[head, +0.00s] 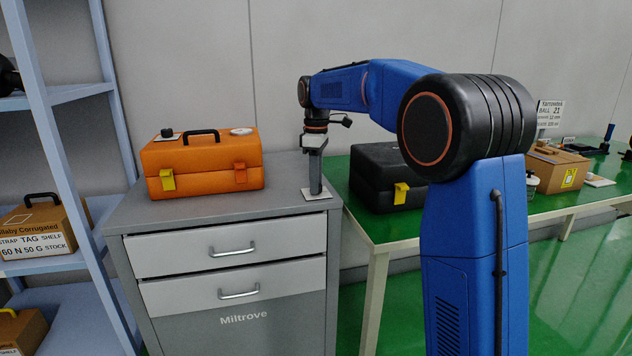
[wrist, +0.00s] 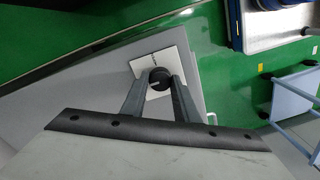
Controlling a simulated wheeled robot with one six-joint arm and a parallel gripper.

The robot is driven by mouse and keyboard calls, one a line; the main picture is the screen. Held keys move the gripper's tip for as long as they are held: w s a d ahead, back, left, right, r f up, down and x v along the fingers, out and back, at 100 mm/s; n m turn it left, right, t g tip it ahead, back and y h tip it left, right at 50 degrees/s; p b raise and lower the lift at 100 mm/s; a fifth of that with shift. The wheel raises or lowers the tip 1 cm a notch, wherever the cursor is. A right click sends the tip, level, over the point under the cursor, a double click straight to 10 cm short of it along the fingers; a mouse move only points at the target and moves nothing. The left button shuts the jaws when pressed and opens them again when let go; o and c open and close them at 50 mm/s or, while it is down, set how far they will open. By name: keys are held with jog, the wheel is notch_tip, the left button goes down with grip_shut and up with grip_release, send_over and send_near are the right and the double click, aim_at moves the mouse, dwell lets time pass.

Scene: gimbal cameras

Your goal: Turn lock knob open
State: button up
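A small black round knob (wrist: 160,77) sits on a square white plate (wrist: 150,62) with a short dark mark near its far edge. In the head view the same plate (head: 318,193) lies on the right end of the grey cabinet top, and the knob is hidden by the fingers. My gripper (head: 316,190) points straight down over the plate. In the wrist view my gripper's fingers (wrist: 160,82) stand on both sides of the knob, very close to it. I cannot tell whether they press on it.
An orange case (head: 205,170) with a black handle stands left of my gripper on the grey cabinet (head: 240,330). A black case (head: 380,170) stands to the right on a green-topped table (head: 375,230). A blue shelf (head: 60,130) is at far left. The cabinet top between case and plate is clear.

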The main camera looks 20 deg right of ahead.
jog(key=shift+m, duration=0.3)
jog(key=shift+c, duration=0.2)
jog(key=m, duration=0.3)
jog(key=shift+m, duration=0.4)
jog(key=m, duration=0.4)
jog(key=shift+d+m, duration=0.1)
jog(key=shift+m, duration=0.2)
jog(key=m, duration=0.4)
jog(key=shift+m+t, duration=0.3)
jog(key=shift+m, duration=2.2)
jog(key=o, duration=1.1)
jog(key=shift+c, duration=0.2)
jog(key=shift+r, duration=0.15)
notch_tip(320, 180, up, 17)
jog(key=shift+s+d, duration=0.15)
jog(key=shift+d, duration=0.1)
